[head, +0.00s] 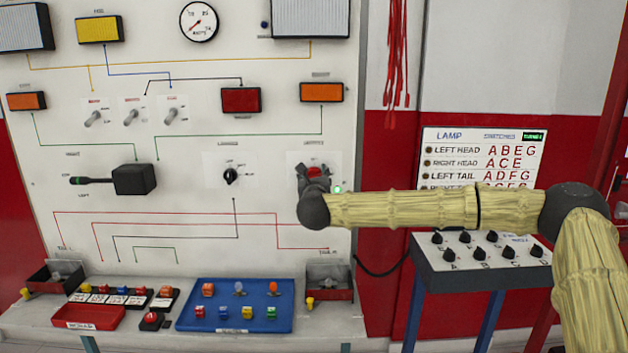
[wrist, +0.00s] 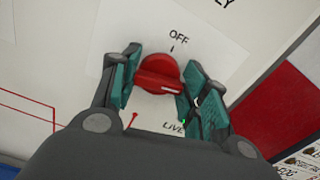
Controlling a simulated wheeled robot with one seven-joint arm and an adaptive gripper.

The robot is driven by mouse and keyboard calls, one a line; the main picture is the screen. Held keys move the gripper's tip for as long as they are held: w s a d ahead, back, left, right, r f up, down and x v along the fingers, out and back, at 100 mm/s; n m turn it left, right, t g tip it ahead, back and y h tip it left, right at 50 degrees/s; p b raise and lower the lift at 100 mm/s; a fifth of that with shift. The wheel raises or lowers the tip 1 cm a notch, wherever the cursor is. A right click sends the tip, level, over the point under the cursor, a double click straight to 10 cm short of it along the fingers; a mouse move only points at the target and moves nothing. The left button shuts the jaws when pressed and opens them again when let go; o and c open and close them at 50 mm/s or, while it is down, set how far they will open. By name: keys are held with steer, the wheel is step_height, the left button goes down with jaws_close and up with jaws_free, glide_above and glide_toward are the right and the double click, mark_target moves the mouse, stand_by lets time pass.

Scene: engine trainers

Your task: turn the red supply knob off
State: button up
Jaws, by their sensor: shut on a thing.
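The red supply knob (wrist: 157,72) is on a white label plate on the panel, with OFF printed above it and LIVE below it in the wrist view. Its raised grip bar lies roughly crosswise, and its white mark is toward the right, between the two words. My gripper (wrist: 156,82) is shut on the knob, with one teal-padded finger on each side. In the head view, the knob's red top (head: 315,171) shows just above my gripper (head: 313,181), which hides the rest.
A small green light (head: 337,189) glows beside the knob. A black rotary switch (head: 231,175) is to its left on the panel. A blue tray (head: 262,322) and a red bin (head: 330,293) are on the ledge below. A lamp switch box (head: 482,258) stands at right.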

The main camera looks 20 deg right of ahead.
steer(key=n+b, duration=0.1)
steer(key=n, duration=0.7)
steer(key=shift+a, duration=0.15)
steer(key=shift+f+n+p, duration=0.2)
steer(key=shift+n+p, duration=0.25)
steer(key=shift+n, duration=3.35)
steer(key=o, duration=1)
